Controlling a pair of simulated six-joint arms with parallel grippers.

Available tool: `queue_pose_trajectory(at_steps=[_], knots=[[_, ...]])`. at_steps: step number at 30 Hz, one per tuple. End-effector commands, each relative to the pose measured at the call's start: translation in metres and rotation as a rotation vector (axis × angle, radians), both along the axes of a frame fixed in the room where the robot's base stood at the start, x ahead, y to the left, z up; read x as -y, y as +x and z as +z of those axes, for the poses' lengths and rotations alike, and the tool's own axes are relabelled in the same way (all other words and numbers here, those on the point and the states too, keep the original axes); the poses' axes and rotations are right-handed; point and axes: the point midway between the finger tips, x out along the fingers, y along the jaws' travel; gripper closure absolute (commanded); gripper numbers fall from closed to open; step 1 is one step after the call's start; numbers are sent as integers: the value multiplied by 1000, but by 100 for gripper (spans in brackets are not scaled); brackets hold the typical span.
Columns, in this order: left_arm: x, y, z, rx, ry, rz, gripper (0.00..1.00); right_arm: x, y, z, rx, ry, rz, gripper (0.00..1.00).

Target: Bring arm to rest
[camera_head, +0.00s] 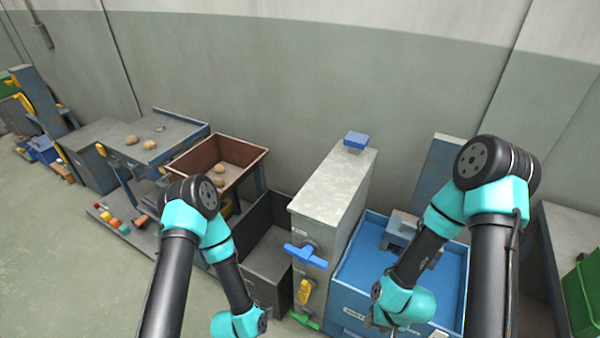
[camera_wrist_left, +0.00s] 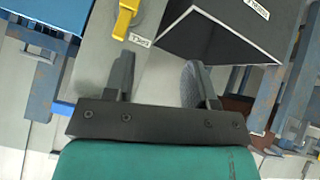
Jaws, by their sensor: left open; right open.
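My left arm (camera_head: 176,270) comes in at the lower left of the head view and bends down, with its gripper (camera_head: 265,322) at the bottom edge, left of the grey cabinet's front. In the left wrist view, the left gripper (camera_wrist_left: 160,85) has its two dark fingers apart, with nothing between them. My right arm (camera_head: 490,270) stands at the right and reaches down to the left. The right gripper (camera_head: 378,322) is low over the front of the blue box, partly hidden by its own wrist. I see nothing held in it.
The tall grey cabinet (camera_head: 335,190) has blue (camera_head: 305,255), yellow (camera_head: 305,291) and green (camera_head: 304,320) handles. A black bin (camera_head: 268,250), a brown tray (camera_head: 195,156) with brown lumps and a blue box (camera_head: 365,280) stand around it. A green bin (camera_head: 582,295) is at the right.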

Motion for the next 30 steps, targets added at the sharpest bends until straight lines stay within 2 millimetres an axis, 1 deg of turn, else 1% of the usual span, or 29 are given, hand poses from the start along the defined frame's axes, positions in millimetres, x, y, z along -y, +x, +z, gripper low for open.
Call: queue_pose_trajectory(at_steps=[1,5,9,12,15,18,20,30], knots=[[-11,-1,9,-52,-2,23,49,0,0,0,0,0,0,57],[-36,-15,28,-219,-13,85,49,0,0,0,0,0,0,57],[-62,-36,52,-398,-30,163,49,0,0,0,0,0,0,57],[-77,-54,69,-519,-41,218,49,0,0,0,0,0,0,57],[-87,-69,83,-611,-51,261,49,0,0,0,0,0,0,57],[-92,-79,92,-667,-56,286,49,0,0,0,0,0,0,57],[-94,-82,93,-683,-58,291,49,0,0,0,0,0,0,57],[-94,-82,94,-688,-59,293,49,0,0,0,0,0,0,57]])
